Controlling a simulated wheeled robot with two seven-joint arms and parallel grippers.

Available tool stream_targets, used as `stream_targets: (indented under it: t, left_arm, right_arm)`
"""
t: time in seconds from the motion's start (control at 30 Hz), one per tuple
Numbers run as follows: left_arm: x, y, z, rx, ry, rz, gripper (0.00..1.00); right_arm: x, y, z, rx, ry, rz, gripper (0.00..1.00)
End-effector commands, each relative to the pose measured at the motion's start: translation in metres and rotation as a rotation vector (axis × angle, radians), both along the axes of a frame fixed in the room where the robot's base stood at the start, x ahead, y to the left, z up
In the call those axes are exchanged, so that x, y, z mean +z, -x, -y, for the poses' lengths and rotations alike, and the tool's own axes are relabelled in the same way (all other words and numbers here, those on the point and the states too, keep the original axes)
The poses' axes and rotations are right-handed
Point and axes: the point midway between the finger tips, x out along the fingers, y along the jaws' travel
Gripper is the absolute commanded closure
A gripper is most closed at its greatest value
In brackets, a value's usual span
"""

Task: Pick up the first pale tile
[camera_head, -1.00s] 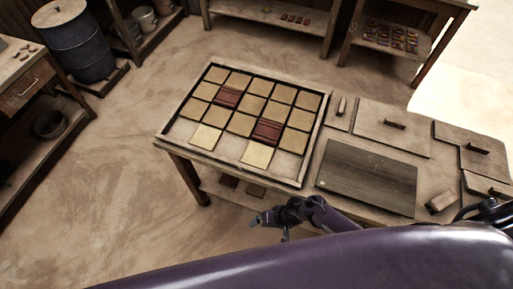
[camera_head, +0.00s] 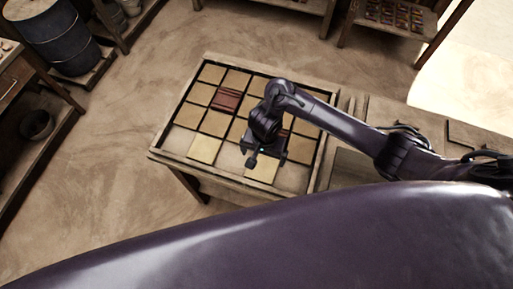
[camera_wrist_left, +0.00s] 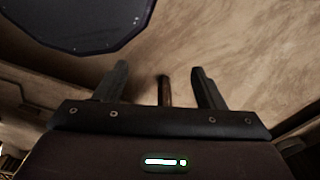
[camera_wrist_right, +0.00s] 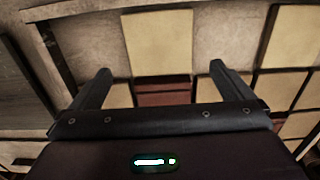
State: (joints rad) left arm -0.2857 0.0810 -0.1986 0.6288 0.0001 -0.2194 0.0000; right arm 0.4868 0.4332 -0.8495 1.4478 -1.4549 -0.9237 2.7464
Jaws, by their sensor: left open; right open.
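The shallow wooden tray (camera_head: 312,180) holds rows of tan tiles (camera_head: 211,74) and dark red ones (camera_head: 227,99). Two paler tiles lie in its front row, the left pale tile (camera_head: 204,148) and the right pale tile (camera_head: 262,170). My right gripper (camera_head: 251,162) is open above the right pale tile, partly covering it and its neighbours. In the right wrist view, that pale tile (camera_wrist_right: 158,43) shows beyond and between the open, empty fingers (camera_wrist_right: 155,80), with a red tile (camera_wrist_right: 164,92) nearer. My left gripper (camera_wrist_left: 158,82) is open and empty, away from the tray.
The tray stands on a wooden table (camera_head: 349,172), whose right part is partly covered by my right arm. A blue barrel (camera_head: 45,40) and a side bench (camera_head: 14,75) stand at the left. Shelves (camera_head: 395,22) stand at the back. The floor left of the table is clear.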

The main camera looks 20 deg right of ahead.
Motion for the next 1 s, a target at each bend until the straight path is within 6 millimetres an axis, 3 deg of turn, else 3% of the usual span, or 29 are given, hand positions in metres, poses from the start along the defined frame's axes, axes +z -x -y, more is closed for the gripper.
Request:
stream_targets:
  t: [0.1,0.17,0.43,0.53,0.63,0.8,1.0]
  left_arm:
    - [-0.006,-0.018,0.000,0.001,0.000,0.025,0.37]
    - [-0.012,-0.018,0.000,0.001,0.001,0.025,0.37]
    - [-0.032,0.042,-0.002,-0.001,-0.005,-0.059,0.37]
    - [-0.037,0.050,-0.002,-0.002,-0.004,-0.071,0.37]
    - [-0.040,0.039,-0.001,-0.003,-0.003,-0.056,0.37]
    - [-0.038,0.002,0.002,-0.002,0.003,-0.001,0.37]
    - [-0.038,0.002,0.002,-0.002,0.003,-0.002,0.37]
  right_arm:
    - [-0.007,0.001,0.000,-0.002,0.004,-0.001,0.00]
    - [-0.014,0.002,0.000,-0.002,0.004,-0.001,0.00]
    - [-0.038,0.002,0.000,-0.004,0.004,-0.001,0.00]
    - [-0.054,0.002,-0.001,-0.003,0.006,0.000,0.00]
    - [-0.068,0.002,-0.002,-0.003,0.004,-0.001,0.00]
    - [-0.077,0.001,-0.002,-0.002,0.004,0.001,0.00]
    - [-0.077,0.001,-0.002,-0.003,0.003,0.001,0.01]
